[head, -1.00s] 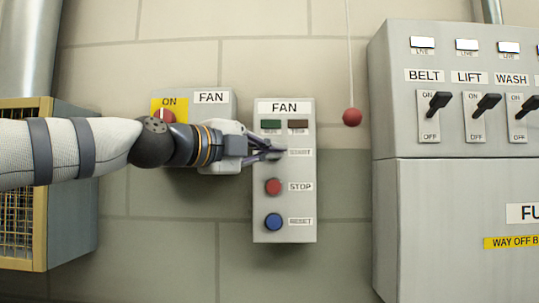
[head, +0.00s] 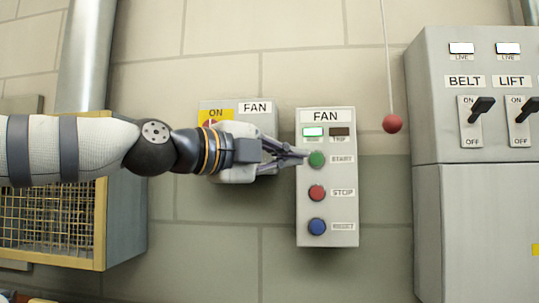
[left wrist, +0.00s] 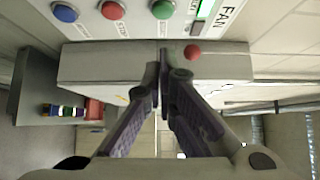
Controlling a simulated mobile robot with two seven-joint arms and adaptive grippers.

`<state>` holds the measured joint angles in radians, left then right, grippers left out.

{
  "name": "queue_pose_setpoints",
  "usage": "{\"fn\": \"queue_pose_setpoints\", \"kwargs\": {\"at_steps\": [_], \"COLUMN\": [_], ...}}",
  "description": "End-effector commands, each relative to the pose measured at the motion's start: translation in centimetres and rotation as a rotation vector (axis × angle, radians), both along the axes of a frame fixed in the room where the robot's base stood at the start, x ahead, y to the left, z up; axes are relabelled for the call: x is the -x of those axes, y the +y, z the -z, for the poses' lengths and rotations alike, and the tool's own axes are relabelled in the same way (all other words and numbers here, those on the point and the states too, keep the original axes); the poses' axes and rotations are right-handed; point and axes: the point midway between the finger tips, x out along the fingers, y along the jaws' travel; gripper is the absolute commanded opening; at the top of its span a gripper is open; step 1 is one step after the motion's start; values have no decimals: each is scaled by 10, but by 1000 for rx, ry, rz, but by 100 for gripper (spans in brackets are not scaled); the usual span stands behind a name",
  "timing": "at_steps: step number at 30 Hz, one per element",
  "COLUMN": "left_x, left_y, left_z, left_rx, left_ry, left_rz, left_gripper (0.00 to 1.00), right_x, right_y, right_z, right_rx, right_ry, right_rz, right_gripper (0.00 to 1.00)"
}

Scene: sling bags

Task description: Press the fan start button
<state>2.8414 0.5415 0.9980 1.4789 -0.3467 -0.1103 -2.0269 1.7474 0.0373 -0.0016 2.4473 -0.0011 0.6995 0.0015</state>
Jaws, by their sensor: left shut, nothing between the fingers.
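The grey FAN control box (head: 346,215) is on the wall, with a green START button (head: 317,159), a red STOP button (head: 317,193) and a blue RESET button (head: 317,226). Its left indicator lamp (head: 313,132) is brightly lit; the TRIP lamp (head: 340,132) is dark. My left gripper (head: 304,154) is shut and empty, its tips just left of the START button. In the left wrist view the shut fingertips (left wrist: 163,56) appear below the green button (left wrist: 163,9) in the picture, apparently apart from it. My right gripper is not in view.
A second FAN box (head: 262,123) with a yellow ON plate is behind my left gripper. A red ball on a cord (head: 392,123) hangs right of the control box. A switch cabinet (head: 430,120) stands farther right, and a mesh-fronted box (head: 125,220) is at left.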

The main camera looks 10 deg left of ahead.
Motion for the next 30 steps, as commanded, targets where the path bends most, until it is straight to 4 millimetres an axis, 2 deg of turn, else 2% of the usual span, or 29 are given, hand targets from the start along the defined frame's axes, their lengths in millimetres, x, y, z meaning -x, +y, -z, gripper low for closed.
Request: {"fn": "queue_pose_setpoints", "kwargs": {"at_steps": [3,8,30], "left_x": [15,25,26], "left_y": [15,24,25], "left_z": [-2,-2,-2], "left_rx": [3,1,1], "left_ry": [-3,-3,-3], "left_rz": [0,1,1], "left_gripper": [0,0,0], "right_x": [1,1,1], "right_y": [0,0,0], "right_z": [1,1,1], "right_rx": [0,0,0], "right_ry": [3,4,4], "right_rz": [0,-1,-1], "right_gripper": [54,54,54]}}
